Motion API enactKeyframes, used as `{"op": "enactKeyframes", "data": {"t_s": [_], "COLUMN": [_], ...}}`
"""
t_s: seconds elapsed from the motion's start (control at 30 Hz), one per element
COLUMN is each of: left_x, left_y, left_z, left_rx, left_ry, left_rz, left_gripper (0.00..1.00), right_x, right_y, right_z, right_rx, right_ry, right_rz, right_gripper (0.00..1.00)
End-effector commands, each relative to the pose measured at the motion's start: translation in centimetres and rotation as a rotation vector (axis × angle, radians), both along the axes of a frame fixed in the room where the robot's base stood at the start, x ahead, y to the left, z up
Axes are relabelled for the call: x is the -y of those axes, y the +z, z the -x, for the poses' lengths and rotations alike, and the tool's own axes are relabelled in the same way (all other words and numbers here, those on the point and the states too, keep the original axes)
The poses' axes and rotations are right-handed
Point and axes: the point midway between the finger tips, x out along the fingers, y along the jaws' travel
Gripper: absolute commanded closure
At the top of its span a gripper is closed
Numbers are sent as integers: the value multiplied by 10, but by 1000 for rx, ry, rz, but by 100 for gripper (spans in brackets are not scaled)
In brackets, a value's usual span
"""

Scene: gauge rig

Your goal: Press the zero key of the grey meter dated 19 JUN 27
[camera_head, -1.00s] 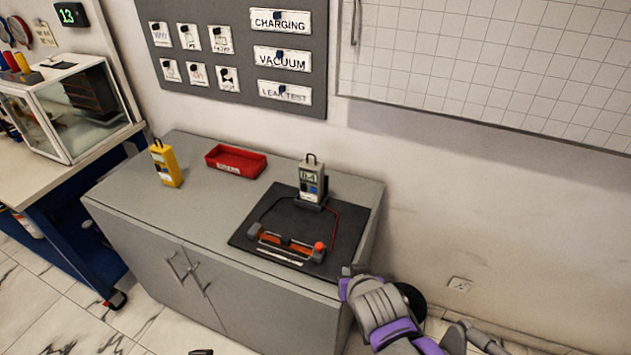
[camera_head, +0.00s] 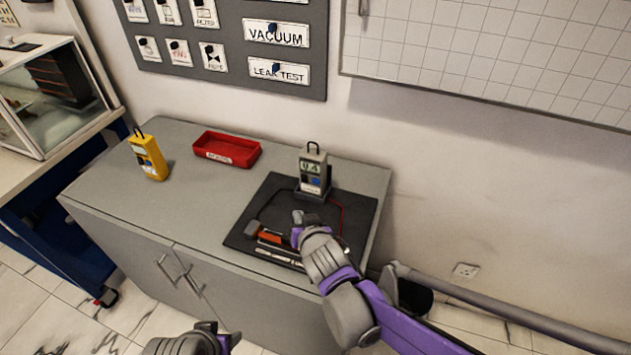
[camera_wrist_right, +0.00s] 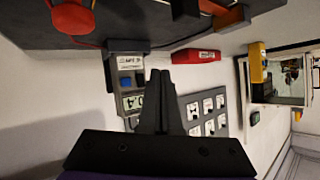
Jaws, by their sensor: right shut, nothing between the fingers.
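The grey meter (camera_head: 313,172) stands upright in a dark holder at the back of the black mat (camera_head: 362,212), its lit display facing me. It appears upside down in the right wrist view (camera_wrist_right: 120,92), with a blue key and a white label whose date I cannot read. My right gripper (camera_head: 298,217) is shut and empty, over the mat in front of the meter and apart from it. In the right wrist view its closed fingers (camera_wrist_right: 159,76) point just beside the meter. My left gripper (camera_head: 205,328) is partly in view at the bottom edge; its jaws are unclear.
A yellow meter (camera_head: 150,157) and a red tray (camera_head: 226,149) stand on the left of the grey cabinet top (camera_head: 200,205). The top between yellow meter and mat is clear.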

Motion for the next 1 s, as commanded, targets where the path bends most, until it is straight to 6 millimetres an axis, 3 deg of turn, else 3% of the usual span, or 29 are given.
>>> {"op": "enactKeyframes", "data": {"t_s": [0.17,0.7,1.0], "left_x": [0,0,0], "left_y": [-4,-28,-30], "left_z": [0,3,3], "left_rx": [-1,-9,-9], "left_ry": [0,0,0], "left_rz": [0,0,0], "left_gripper": [41,41,41], "right_x": [4,30,34], "right_y": [-1,-1,0], "right_z": [-8,-72,-82], "right_rx": [0,-1,0], "right_ry": [-2,-2,-1], "right_rz": [0,0,1], "right_gripper": [100,100,100]}}
